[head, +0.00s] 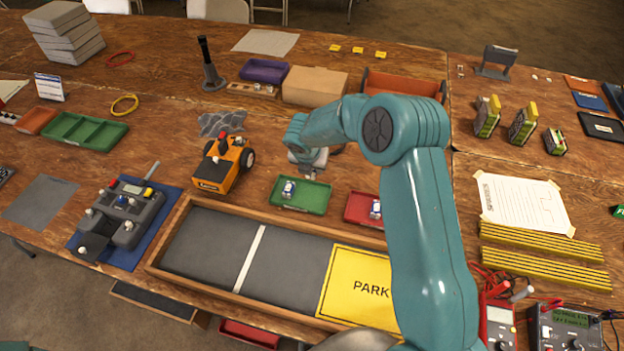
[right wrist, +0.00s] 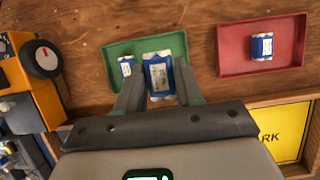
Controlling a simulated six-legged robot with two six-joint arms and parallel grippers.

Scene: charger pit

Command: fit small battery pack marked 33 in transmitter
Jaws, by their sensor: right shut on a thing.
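The transmitter (head: 122,222) is a grey box with sticks on a blue mat at the left of the table. My right gripper (right wrist: 157,84) is shut on a blue battery pack with a white label (right wrist: 158,74); I cannot read its mark. In the head view the right gripper (head: 309,176) is above the green tray (head: 314,198), and the held pack cannot be made out there. A smaller-looking blue pack (right wrist: 126,67) lies in the green tray. Another blue pack (head: 376,208) lies in the red tray (head: 358,207). My left gripper is out of view.
An orange wheeled vehicle (head: 222,166) stands between the transmitter and green tray. A wood-framed board (head: 205,244) with a yellow PARK panel (head: 350,288) lies in front. A cardboard box (head: 315,86), purple bin (head: 264,71) and black upright tool (head: 208,65) stand behind.

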